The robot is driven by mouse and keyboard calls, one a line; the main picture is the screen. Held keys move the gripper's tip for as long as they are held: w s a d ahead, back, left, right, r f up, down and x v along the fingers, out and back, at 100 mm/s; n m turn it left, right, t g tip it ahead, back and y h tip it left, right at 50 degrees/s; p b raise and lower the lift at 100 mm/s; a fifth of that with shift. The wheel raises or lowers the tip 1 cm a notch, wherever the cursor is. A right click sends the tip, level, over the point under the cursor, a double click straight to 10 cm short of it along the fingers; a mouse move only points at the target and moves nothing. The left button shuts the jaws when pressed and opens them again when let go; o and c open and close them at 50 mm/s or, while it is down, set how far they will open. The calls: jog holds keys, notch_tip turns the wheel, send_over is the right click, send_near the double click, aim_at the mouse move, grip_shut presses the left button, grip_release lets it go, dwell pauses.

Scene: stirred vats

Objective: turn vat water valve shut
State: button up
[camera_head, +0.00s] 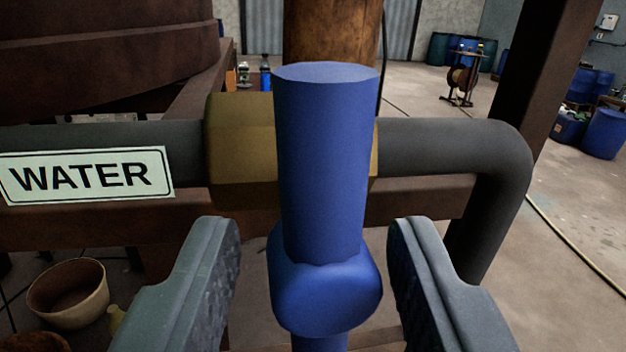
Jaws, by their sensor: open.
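The water valve has a blue handle (325,165) standing nearly upright in front of its brass body (238,140), crosswise to the pipe. The handle's lower part is a rounded blue hub (325,292). The valve sits on a dark grey horizontal pipe (440,148) with a white "WATER" label (86,175) on the left. My gripper (315,245) is open, one finger to the left and one to the right of the handle's lower part. Gaps show on both sides, and neither finger appears to touch it. The handle hides the middle of the brass body.
The pipe bends downward at the right, near a brown post (535,80). A brown vat (100,55) stands at the upper left above a brown beam (420,200). A clay pot (68,293) is on the floor at lower left. Blue barrels (604,132) stand far right.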

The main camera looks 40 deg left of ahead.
jog(key=shift+w+a, duration=0.4)
jog(key=shift+w, duration=0.1)
grip_shut()
jog(key=shift+m, duration=0.5)
grip_release()
jog(key=shift+d, duration=0.1)
